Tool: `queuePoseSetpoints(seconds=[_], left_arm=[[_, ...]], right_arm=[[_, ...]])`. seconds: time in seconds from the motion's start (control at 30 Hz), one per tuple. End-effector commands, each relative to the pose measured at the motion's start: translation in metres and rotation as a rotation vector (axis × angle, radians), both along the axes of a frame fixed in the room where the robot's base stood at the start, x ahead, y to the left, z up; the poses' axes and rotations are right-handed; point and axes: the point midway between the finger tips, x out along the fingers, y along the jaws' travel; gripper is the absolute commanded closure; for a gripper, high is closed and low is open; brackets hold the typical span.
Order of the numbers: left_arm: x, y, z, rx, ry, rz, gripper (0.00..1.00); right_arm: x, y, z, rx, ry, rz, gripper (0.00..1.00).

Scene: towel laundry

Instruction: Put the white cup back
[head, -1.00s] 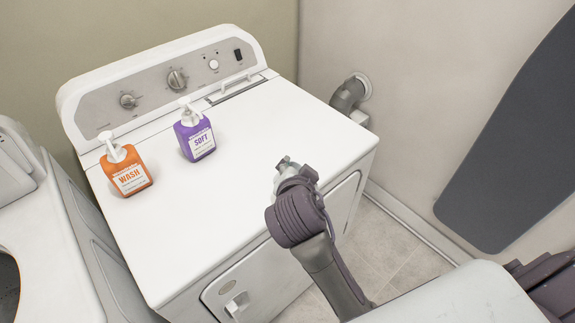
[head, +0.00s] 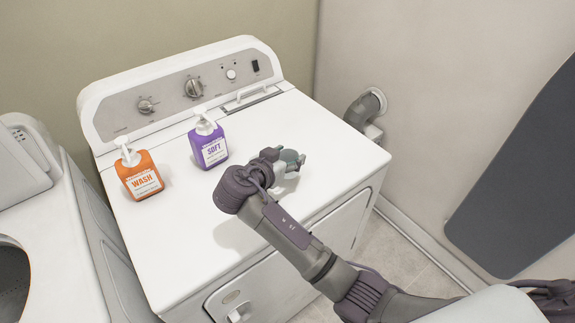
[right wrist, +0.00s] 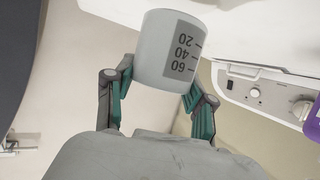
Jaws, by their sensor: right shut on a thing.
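The white cup (right wrist: 165,45) fills the middle of the right wrist view. It has a grey band with the numbers 20, 40 and 60, which read upside down. My right gripper (right wrist: 158,85) is shut on it, one finger on each side. In the head view my right gripper (head: 287,160) is over the right part of the white machine's top. There the cup (head: 283,178) is mostly hidden behind the gripper and wrist. I cannot tell whether the cup touches the top. My left gripper is not in view.
A purple SOFT bottle (head: 208,145) stands left of my right gripper, with an orange WASH bottle (head: 140,175) farther left. Both stand on the white machine (head: 190,235), before its control panel (head: 165,95). Another white machine (head: 55,235) is at the left. The top's right rear is clear.

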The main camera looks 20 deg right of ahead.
Motion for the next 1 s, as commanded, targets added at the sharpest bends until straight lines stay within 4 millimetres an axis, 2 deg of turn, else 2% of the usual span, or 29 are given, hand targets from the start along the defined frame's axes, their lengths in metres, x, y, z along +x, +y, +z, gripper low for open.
queuePoseSetpoints(seconds=[0.33,0.7,0.73,0.8,0.87,1.0], left_arm=[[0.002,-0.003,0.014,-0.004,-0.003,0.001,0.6],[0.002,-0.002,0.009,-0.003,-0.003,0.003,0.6],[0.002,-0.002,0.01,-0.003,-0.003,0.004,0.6],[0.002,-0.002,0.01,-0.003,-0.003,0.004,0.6],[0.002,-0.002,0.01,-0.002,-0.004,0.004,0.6],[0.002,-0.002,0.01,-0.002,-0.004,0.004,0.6]], right_arm=[[0.002,0.0,-0.038,-0.002,0.001,0.002,0.7],[0.001,0.001,-0.045,0.001,0.0,0.001,0.7],[0.001,0.001,-0.044,0.0,0.0,0.001,0.42],[0.001,0.0,-0.043,0.0,0.0,0.001,0.31],[0.001,0.0,-0.043,0.0,0.0,0.001,0.21],[0.001,0.0,-0.043,0.0,0.0,0.001,0.21]])
